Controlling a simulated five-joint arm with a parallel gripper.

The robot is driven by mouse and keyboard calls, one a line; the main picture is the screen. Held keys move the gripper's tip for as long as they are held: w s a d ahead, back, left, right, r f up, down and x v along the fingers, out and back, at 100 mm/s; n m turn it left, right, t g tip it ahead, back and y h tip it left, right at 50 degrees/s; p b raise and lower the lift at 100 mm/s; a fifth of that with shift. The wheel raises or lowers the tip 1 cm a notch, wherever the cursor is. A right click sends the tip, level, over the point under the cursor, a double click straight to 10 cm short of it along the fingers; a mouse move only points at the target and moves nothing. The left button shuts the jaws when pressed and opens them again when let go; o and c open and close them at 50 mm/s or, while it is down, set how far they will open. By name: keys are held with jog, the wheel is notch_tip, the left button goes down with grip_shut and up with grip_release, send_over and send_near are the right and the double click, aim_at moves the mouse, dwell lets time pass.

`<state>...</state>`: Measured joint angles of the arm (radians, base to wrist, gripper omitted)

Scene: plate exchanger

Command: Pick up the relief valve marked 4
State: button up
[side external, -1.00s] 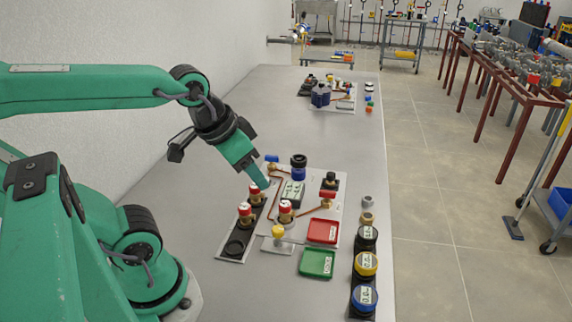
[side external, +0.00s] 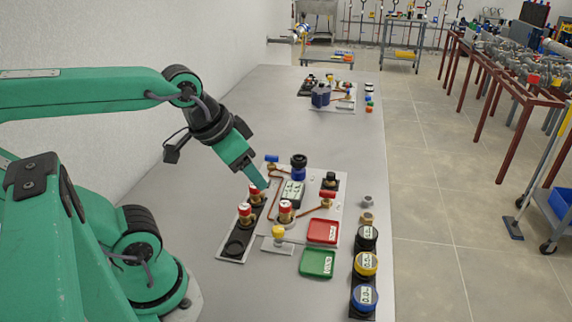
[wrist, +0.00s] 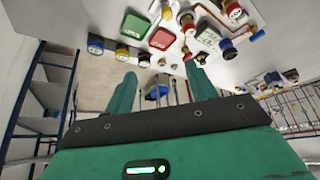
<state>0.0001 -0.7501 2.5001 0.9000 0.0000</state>
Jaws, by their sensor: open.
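Several red-capped brass relief valves stand upright in the side external view. One (side external: 245,212) and another behind it (side external: 255,192) are in a black rack (side external: 236,243); a third (side external: 285,211) stands on the grey board beside the rack. Their cap numbers are too small to read, so I cannot tell which is marked 4. My gripper (side external: 263,184) is beside the rear rack valve, pointing down at a tilt, and overlaps it in the picture. In the wrist view my gripper's two fingers (wrist: 161,70) are spread with nothing between them. Red-capped valves (wrist: 187,18) show at the top.
A yellow-knobbed part (side external: 278,233), a blue-and-black fitting (side external: 298,167) and copper pipes crowd the board. Gauges (side external: 366,264) line the table's right edge.

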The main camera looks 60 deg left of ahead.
jog(key=m+g, duration=0.5)
jog(key=m, duration=0.4)
send_over(286, 203)
jog(key=f, duration=1.4)
jog(key=shift+s+d, duration=0.15)
jog(key=shift+d, duration=0.1)
jog(key=shift+w+a+f+g, duration=0.2)
jog(key=shift+f+g, duration=0.1)
jog(key=shift+f, duration=0.1)
jog(key=shift+s+f, duration=0.15)
jog(key=shift+f, duration=3.75)
jog(key=c, duration=1.2)
